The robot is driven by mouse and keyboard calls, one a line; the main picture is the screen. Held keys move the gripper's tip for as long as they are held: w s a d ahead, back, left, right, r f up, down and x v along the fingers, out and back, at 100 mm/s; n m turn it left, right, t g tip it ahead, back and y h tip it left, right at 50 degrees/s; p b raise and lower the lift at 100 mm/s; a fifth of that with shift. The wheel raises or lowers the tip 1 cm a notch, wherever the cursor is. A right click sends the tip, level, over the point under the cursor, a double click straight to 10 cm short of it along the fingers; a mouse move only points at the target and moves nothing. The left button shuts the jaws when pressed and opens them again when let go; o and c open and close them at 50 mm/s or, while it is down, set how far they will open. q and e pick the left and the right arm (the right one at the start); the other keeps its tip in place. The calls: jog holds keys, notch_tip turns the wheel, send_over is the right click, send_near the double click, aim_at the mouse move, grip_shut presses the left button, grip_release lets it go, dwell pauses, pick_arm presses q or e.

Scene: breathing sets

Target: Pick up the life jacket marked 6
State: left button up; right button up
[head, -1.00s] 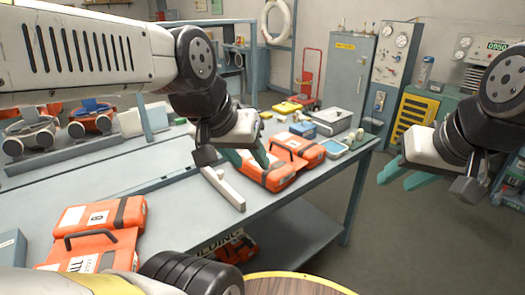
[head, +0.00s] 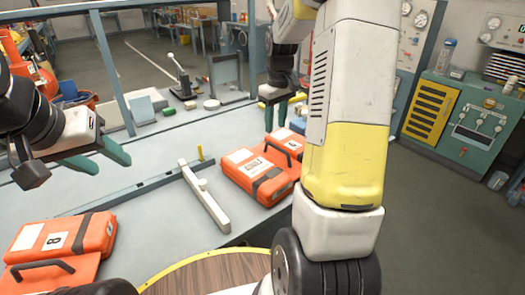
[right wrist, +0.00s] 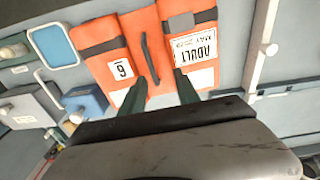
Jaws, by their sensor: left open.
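An orange life jacket (head: 236,181) lies on the table, partly hidden by my right arm. In the right wrist view the jacket (right wrist: 110,50) shows an ADULT label and a digit label reading like a 6 with a bar; ADULT seems upside down, so I cannot tell 6 from 9. My right gripper (head: 275,118) is open over the jacket's far side. Its fingers (right wrist: 158,92) stand apart at the jacket's lower edge, with the dark handle between their lines; contact is unclear. My left gripper (head: 110,160) is open and empty above the table's left part.
Another orange life jacket (head: 62,243) with a digit label and dark handle lies front left. A pale bar (head: 205,197) lies between the jackets. A blue box (right wrist: 88,103) is beside the jacket in the wrist view. Floor at right (head: 440,210) is clear.

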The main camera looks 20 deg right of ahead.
aim_at(277, 147)
jog(key=shift+g, duration=0.4)
jog(key=f, duration=0.1)
jog(key=w+d+f, duration=0.2)
jog(key=f, duration=0.1)
notch_tip(277, 147, down, 8)
jog(key=shift+a+r, duration=0.1)
jog(key=shift+r, duration=0.05)
jog(key=shift+c, duration=0.5)
grip_shut()
jog(key=shift+r, duration=0.15)
dwell(0.4)
